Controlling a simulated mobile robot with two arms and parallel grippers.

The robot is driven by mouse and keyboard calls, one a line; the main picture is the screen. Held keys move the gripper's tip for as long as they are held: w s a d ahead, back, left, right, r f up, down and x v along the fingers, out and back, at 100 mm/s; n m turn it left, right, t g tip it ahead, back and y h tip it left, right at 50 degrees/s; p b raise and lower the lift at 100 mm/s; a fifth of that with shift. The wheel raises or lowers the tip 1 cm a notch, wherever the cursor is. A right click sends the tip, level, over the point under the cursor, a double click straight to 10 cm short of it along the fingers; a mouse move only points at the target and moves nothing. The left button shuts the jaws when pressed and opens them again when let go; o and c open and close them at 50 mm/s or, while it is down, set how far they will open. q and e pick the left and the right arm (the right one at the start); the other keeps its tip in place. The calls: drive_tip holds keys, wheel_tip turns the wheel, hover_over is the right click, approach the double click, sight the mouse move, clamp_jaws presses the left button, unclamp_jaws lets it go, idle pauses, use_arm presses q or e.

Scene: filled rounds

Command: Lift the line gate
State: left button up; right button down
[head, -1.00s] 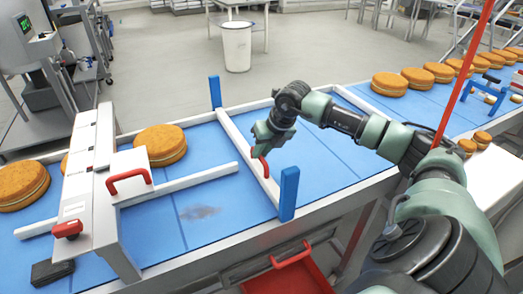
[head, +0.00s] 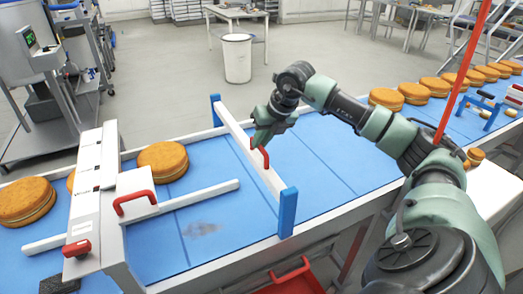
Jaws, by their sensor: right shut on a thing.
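The line gate (head: 237,132) is a white bar across the blue conveyor, between two blue posts (head: 288,212). It is raised near the tops of the posts. Its red handle (head: 266,158) sits at the bar's middle. My right gripper (head: 262,145) is at this handle and shut on it; the fingers are small and partly hidden. My left gripper is not in view.
Filled round cakes (head: 163,161) lie on the belt to the left, beside a white housing (head: 97,190) with another red handle (head: 134,202). More rounds (head: 414,92) stand on the belt at right. The belt (head: 330,160) just right of the gate is clear.

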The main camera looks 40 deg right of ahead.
drive_tip(key=shift+f, duration=0.1)
drive_tip(key=c, duration=1.4)
unclamp_jaws()
drive_tip(key=shift+w+f, duration=0.1)
drive_tip(key=b+v, duration=0.2)
drive_tip(key=v, duration=0.5)
drive_tip(key=shift+r, duration=0.4)
